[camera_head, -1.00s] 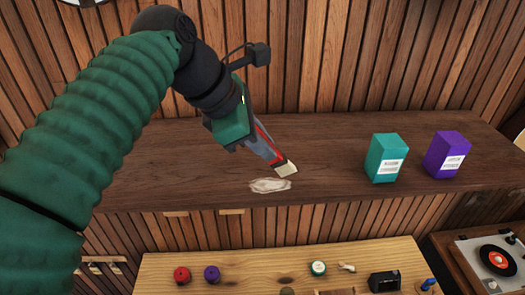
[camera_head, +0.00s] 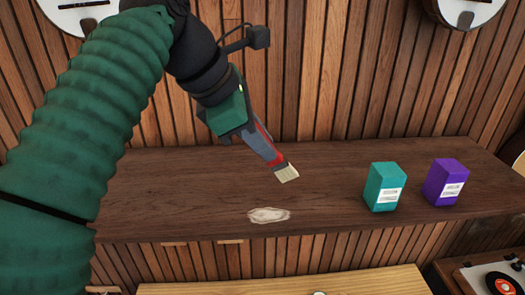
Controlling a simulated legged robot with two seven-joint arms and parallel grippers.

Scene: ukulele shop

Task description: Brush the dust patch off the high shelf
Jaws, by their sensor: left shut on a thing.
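The high shelf (camera_head: 330,200) is a long dark wood board against the slatted wall. A pale, oval dust patch (camera_head: 269,215) lies on it near the front edge, left of the middle. My left gripper (camera_head: 266,150) is shut on a brush with a red handle and pale bristles (camera_head: 288,174). The bristles point down and to the right. They show above and a little right of the dust patch in the picture, apart from it. My right gripper is not in view.
A teal box (camera_head: 384,187) and a purple box (camera_head: 446,182) stand on the shelf right of the patch. A lighter wooden table (camera_head: 270,287) is below. A record player (camera_head: 495,275) is at the lower right. Round instruments hang on the wall.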

